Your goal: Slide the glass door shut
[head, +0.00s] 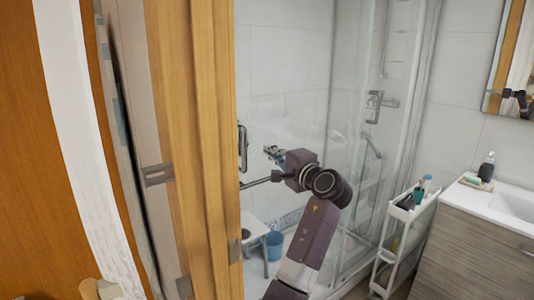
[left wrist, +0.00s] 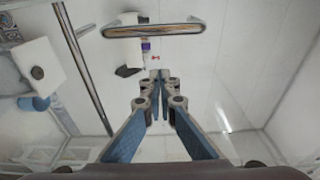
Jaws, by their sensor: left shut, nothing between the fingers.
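The glass door (head: 352,110) belongs to the shower enclosure. Its panes are clear and overlap, so I cannot tell exactly where the sliding panel ends. An upright metal handle (head: 242,148) shows just beside the wooden door frame. A bar handle also shows near the top of the left wrist view (left wrist: 152,30). My left gripper (head: 272,152) is inside the shower area, to the right of the upright handle. In the left wrist view its fingertips (left wrist: 155,76) are together with nothing between them, below the bar handle and apart from it in the picture. My right gripper is not in view.
A wooden door frame (head: 190,130) fills the left side. A white stool (head: 254,232) and a blue bucket (head: 273,245) stand behind my left arm. A white cart (head: 408,215) with bottles stands at right, beside the washbasin cabinet (head: 465,248).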

